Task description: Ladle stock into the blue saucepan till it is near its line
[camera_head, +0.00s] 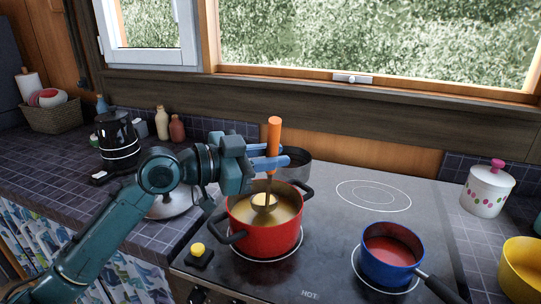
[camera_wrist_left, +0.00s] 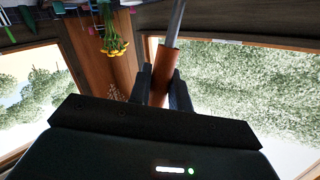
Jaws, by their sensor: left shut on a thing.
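My left gripper (camera_head: 281,158) is shut on the orange handle of the ladle (camera_head: 273,132); the handle also shows between the fingers in the left wrist view (camera_wrist_left: 161,72). The ladle is upright over the red pot (camera_head: 268,240), its bowl at the surface of the yellowish-brown stock (camera_head: 285,208); I cannot tell whether it is dipped in. The blue saucepan (camera_head: 377,268) stands on the front right ring, its handle toward the lower right. Its inside looks red; I cannot make out a line or a stock level. My right gripper is not in view.
A dark pot (camera_head: 298,168) stands behind the red pot. A small black block with a yellow knob (camera_head: 198,249) sits at the hob's left front. A white lidded jar (camera_head: 486,190) and a yellow bowl (camera_head: 520,275) are at the right. The back right ring (camera_head: 373,195) is empty.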

